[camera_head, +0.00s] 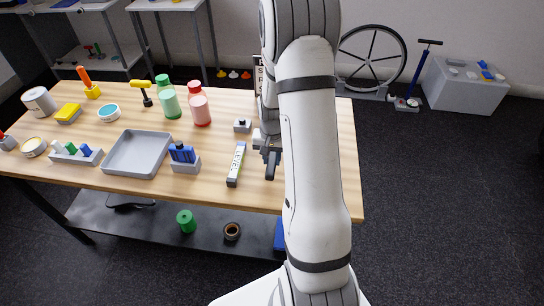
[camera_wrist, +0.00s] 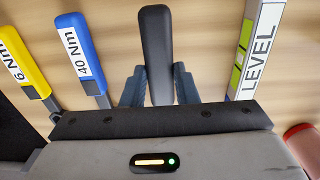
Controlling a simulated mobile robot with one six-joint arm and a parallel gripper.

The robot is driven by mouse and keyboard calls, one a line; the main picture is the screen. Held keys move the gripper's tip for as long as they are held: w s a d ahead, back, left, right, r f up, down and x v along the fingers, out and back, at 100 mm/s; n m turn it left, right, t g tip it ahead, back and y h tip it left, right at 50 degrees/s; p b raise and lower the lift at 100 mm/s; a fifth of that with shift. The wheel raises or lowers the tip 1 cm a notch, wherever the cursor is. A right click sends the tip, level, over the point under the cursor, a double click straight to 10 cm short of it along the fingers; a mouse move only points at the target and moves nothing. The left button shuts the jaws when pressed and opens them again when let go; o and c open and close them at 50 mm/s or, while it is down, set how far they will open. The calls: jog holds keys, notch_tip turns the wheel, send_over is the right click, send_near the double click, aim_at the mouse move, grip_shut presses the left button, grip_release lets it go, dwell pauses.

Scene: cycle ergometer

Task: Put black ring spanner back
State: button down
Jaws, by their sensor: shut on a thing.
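My gripper (camera_wrist: 156,72) is shut on a long black bar (camera_wrist: 155,34), which I take to be the black ring spanner. In the wrist view its plain, rounded end sticks out between the two fingers; the rest is hidden behind the gripper body, and no ring shows. In the head view my gripper (camera_head: 268,148) is low over the right part of the workbench, and the dark bar (camera_head: 272,166) points toward the bench's front edge. I cannot tell whether the bar touches the bench top. The spanner's place is not clearly visible.
A level (camera_wrist: 258,48) lies beside my gripper. Blue 40 Nm (camera_wrist: 82,50) and yellow 6 Nm (camera_wrist: 22,62) tools are on the other side. On the workbench (camera_head: 215,152) stand a grey tray (camera_head: 108,160), a blue-topped holder (camera_head: 185,162) and a red bottle (camera_head: 199,106). My arm hides the bench's right part.

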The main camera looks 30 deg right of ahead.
jog(key=shift+f, duration=0.6)
jog(key=shift+f+b, duration=0.95)
jog(key=shift+b, duration=0.5)
dwell(1.8)
jog(key=c, duration=1.1)
grip_release()
jog(key=shift+o, duration=0.2)
notch_tip(320, 180, up, 7)
jog(key=shift+r, duration=0.4)
